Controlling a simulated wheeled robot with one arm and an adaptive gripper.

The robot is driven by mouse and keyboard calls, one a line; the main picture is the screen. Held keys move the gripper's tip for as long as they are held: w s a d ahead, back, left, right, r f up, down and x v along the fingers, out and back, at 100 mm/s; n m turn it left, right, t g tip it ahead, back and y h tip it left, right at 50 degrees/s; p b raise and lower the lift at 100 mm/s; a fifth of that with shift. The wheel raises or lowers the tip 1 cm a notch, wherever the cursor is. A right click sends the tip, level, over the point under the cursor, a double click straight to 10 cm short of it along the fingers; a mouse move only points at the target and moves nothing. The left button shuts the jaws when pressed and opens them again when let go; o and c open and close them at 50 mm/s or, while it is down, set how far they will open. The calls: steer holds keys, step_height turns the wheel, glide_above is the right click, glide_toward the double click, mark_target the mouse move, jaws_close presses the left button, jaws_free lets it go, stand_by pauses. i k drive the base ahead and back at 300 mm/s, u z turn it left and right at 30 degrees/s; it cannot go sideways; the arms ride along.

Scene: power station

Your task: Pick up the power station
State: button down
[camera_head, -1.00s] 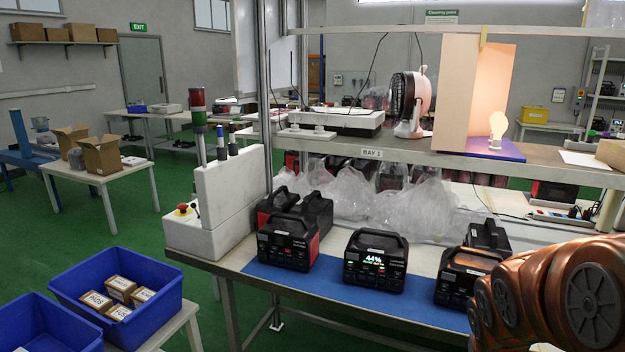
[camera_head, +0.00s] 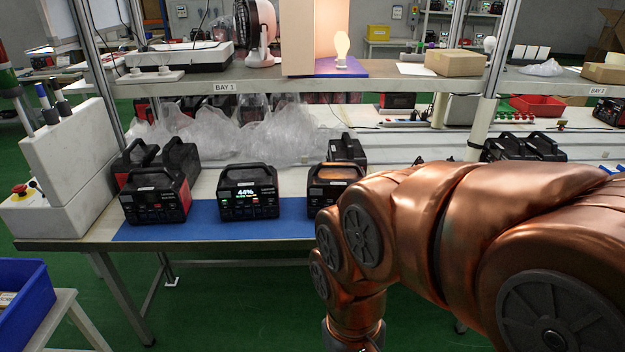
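Several black power stations stand at a workbench under the BAY 1 label. The middle one (camera_head: 249,192) has a lit display reading 44% and stands upright on a blue mat (camera_head: 208,224). A power station with red sides (camera_head: 155,197) stands to its left on the mat. Another power station (camera_head: 330,185) stands to its right, partly hidden by my copper-coloured arm. More power stations stand behind the left and right ones. My arm crosses the right of the view and bends down in front of the bench. My gripper is below the picture edge and does not show.
A shelf (camera_head: 400,83) runs above the bench, with a fan (camera_head: 257,35) and a lit bulb (camera_head: 342,48) on it. Clear plastic bags (camera_head: 280,138) lie behind the power stations. A white block (camera_head: 68,150) stands at the left end. A blue bin (camera_head: 25,305) is at lower left.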

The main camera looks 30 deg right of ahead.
mark_target(327, 182)
steer(key=z, duration=1.85)
steer(key=i, duration=1.1)
steer(key=u, duration=2.9)
